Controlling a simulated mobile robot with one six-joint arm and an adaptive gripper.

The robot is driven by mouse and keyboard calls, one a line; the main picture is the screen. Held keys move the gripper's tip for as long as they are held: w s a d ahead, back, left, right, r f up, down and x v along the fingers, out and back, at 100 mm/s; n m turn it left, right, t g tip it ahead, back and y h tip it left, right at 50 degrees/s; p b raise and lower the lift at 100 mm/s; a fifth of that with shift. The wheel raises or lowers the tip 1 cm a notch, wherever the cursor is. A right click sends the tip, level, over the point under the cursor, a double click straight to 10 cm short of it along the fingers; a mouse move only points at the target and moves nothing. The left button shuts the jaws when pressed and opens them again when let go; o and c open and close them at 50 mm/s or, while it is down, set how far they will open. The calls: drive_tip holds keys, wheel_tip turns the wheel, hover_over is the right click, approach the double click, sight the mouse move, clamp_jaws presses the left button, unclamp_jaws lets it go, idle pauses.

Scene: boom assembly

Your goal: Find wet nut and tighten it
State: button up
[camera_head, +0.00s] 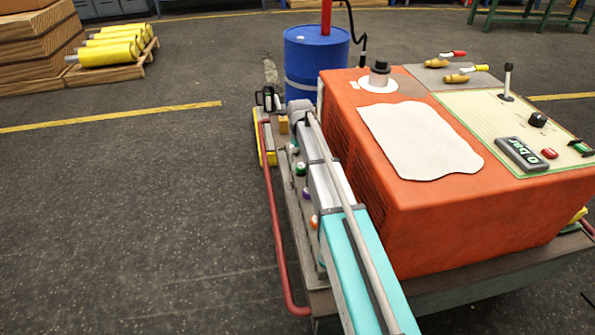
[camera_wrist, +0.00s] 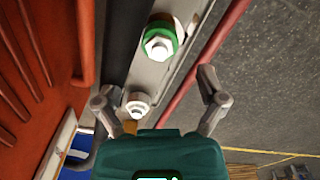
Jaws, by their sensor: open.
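My gripper (camera_wrist: 156,88) is open and empty in the wrist view, its two fingers spread. A pale metal nut (camera_wrist: 138,104) with a light collar sits between the fingers, apart from both. A second hex nut (camera_wrist: 159,46) with a green ring sits farther up the same metal rail. In the head view, the fittings along the machine's side include a green one (camera_head: 300,168), a purple one (camera_head: 305,193) and an orange one (camera_head: 314,222). My gripper (camera_head: 268,98) is at the far end of that row. I cannot tell which nut is wet.
A blue barrel (camera_head: 316,65) stands behind.

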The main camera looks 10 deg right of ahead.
sight(300, 166)
drive_tip(key=shift+f+b, duration=2.1)
drive_tip(key=shift+f, duration=0.25)
